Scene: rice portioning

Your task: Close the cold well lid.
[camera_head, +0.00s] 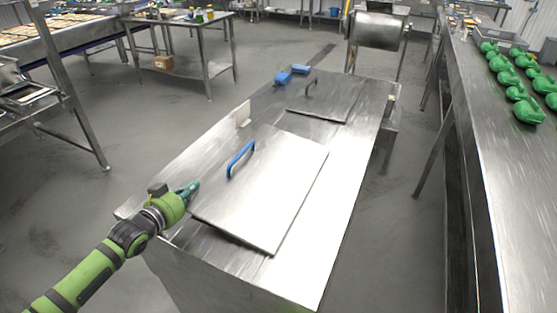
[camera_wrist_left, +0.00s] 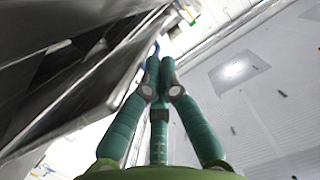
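A square steel lid (camera_head: 265,190) with a blue bar handle (camera_head: 240,158) lies over the near part of the steel counter (camera_head: 325,245). A dark line runs under its near edge; I cannot tell if it lies fully flat. My left gripper (camera_head: 194,187) is at the lid's left edge, its green fingers pointing towards the blue handle but apart from it. In the left wrist view its fingers (camera_wrist_left: 159,65) are drawn together at the tips, with nothing seen between them. A steel panel (camera_wrist_left: 85,85) fills the left of that view. My right gripper is out of view.
A second lid (camera_head: 330,98) with a dark handle lies farther back on the counter. Blue items (camera_head: 291,75) and a small white block (camera_head: 243,114) stand along its left edge.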

